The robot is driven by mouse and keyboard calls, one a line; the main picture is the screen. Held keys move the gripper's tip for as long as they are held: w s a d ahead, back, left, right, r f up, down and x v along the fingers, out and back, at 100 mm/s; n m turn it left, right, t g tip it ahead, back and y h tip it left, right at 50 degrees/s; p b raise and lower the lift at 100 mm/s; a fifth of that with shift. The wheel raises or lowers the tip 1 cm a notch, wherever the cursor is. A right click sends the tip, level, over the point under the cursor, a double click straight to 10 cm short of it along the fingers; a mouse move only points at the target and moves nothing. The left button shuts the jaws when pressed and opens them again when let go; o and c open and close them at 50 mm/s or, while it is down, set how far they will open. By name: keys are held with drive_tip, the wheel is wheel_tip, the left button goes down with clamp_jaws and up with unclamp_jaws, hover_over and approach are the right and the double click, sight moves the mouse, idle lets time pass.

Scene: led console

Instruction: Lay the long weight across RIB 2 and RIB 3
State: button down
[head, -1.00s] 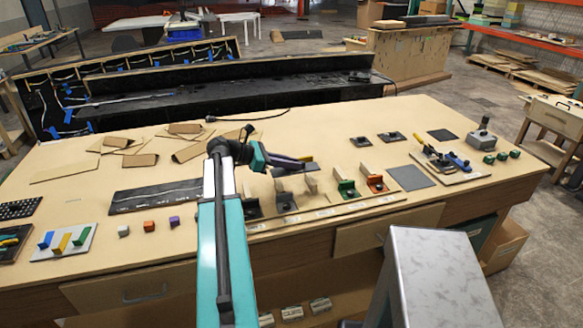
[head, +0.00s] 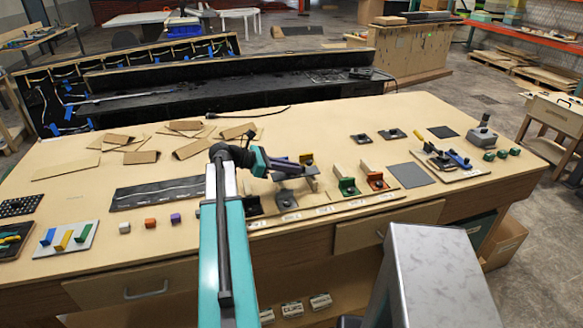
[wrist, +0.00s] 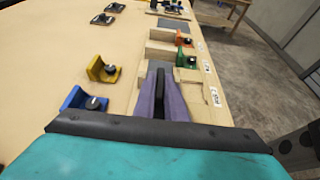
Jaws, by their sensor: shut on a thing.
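My gripper (wrist: 160,98), with purple fingers, is shut on a black upright part that looks like the handle of the long weight. A grey flat piece (wrist: 184,78), apparently the weight's body, shows beneath the fingers. In the head view my gripper (head: 299,168) is over the left part of the labelled rib row. A green clamp (head: 347,187) and an orange clamp (head: 376,181) stand on that row, with wooden pieces behind them. The rib labels are too small to read surely. Whether the weight touches the ribs I cannot tell.
In the wrist view a yellow bracket (wrist: 103,69) and a blue bracket (wrist: 87,100) stand left of the fingers. Black knobbed squares (head: 360,139) lie farther back. Cardboard pieces (head: 141,157) lie at the back left. Bare tabletop (head: 330,125) lies behind the row.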

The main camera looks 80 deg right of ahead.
drive_tip(key=shift+f+b, duration=0.3)
drive_tip(key=c, duration=1.8)
unclamp_jaws()
drive_tip(key=shift+r, duration=0.25)
drive_tip(key=shift+r+p, duration=0.5)
drive_tip(key=shift+p, duration=0.3)
drive_tip(key=b+v, duration=0.4)
drive_tip(key=v, duration=0.8)
drive_tip(key=shift+f, duration=0.2)
